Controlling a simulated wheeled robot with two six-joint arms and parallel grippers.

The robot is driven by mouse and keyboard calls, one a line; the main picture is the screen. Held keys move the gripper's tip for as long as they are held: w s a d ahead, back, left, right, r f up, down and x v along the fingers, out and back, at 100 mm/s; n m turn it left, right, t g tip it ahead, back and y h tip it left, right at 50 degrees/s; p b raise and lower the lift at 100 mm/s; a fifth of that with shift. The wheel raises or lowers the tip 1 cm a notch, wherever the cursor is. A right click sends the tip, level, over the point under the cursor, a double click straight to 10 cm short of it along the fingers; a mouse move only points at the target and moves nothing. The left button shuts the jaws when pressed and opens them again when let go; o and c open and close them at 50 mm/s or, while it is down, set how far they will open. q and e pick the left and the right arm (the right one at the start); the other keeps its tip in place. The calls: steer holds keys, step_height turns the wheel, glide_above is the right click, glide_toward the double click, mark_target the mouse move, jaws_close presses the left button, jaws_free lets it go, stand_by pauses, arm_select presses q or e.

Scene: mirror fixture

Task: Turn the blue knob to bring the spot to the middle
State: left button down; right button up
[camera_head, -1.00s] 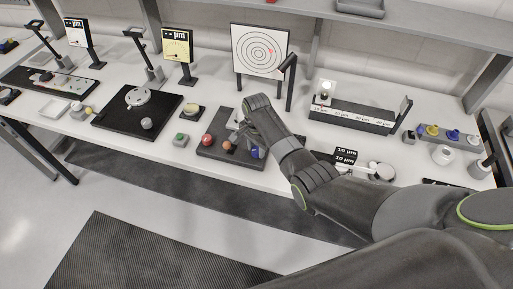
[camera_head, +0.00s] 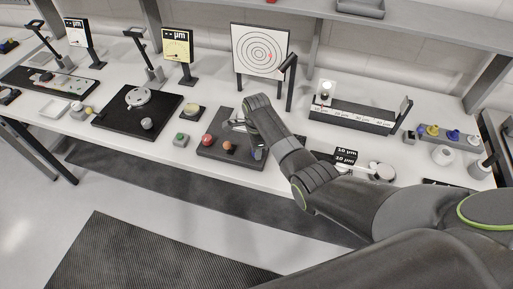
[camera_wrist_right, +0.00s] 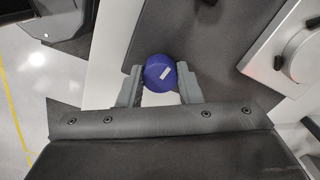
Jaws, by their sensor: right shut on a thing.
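The blue knob (camera_wrist_right: 160,73), round with a white mark on its top, sits between the two fingers of my right gripper (camera_wrist_right: 160,88) in the right wrist view. The gripper is shut on it. In the head view my right gripper (camera_head: 238,125) is over the dark fixture plate (camera_head: 217,154), and the arm hides most of the knob. The white target board (camera_head: 246,68) with black rings stands behind. Its small red spot (camera_head: 269,56) lies right of the rings' centre. My left gripper is not in view.
A red knob (camera_head: 207,139) and an orange-brown knob (camera_head: 228,145) stand on the same plate, left of my gripper. A dark post (camera_head: 290,84) rises by the target. A long rail fixture (camera_head: 350,117) stands to the right.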

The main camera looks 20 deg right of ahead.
stand_by(0.4)
steer(key=o, duration=1)
